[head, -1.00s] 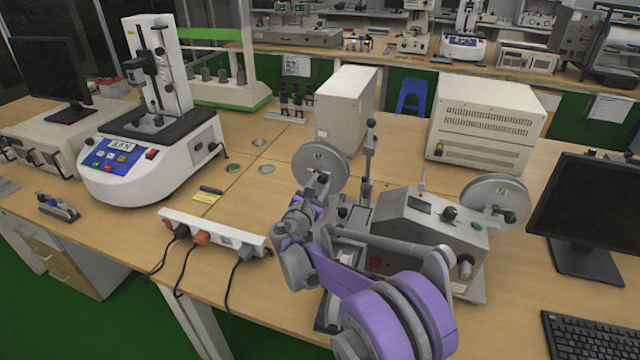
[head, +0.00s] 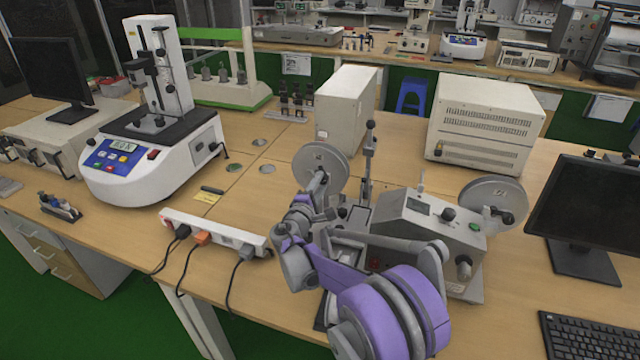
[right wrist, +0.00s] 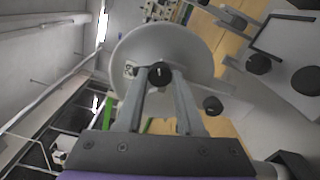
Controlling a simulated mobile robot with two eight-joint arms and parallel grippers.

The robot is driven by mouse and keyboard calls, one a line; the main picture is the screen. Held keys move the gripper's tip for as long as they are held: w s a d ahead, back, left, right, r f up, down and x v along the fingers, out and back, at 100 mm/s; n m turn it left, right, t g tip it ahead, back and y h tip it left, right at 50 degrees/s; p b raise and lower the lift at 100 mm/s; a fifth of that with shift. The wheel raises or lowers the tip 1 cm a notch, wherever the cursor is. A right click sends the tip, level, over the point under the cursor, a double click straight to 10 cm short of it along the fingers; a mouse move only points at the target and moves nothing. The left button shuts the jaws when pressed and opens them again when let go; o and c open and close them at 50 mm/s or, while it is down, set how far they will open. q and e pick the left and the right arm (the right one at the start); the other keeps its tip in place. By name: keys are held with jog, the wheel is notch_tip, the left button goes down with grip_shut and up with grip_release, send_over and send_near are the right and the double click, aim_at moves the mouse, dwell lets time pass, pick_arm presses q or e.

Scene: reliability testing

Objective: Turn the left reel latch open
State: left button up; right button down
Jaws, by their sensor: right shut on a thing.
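The left reel (head: 321,166) is a grey disc at the left end of the grey reel machine (head: 424,225). Its latch is a small dark knob (right wrist: 160,75) at the disc's centre in the right wrist view, where the disc (right wrist: 150,48) stands face-on. My right gripper (right wrist: 161,84) has its two fingers on either side of the knob, shut on it. In the head view my right gripper (head: 316,197) is at the front of the left reel, and the arm covers part of the machine. My left gripper does not show.
A right reel (head: 491,203) sits at the machine's other end. A white power strip (head: 213,232) with cables lies to the left. A beige box (head: 346,105) stands behind the reel. A monitor (head: 588,215) is at the right.

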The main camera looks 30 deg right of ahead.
jog(key=m, duration=0.5)
jog(key=shift+p, duration=0.4)
dwell(0.3)
jog(key=c, duration=0.5)
grip_release()
jog(key=v, duration=1.1)
jog(key=shift+b, duration=0.35)
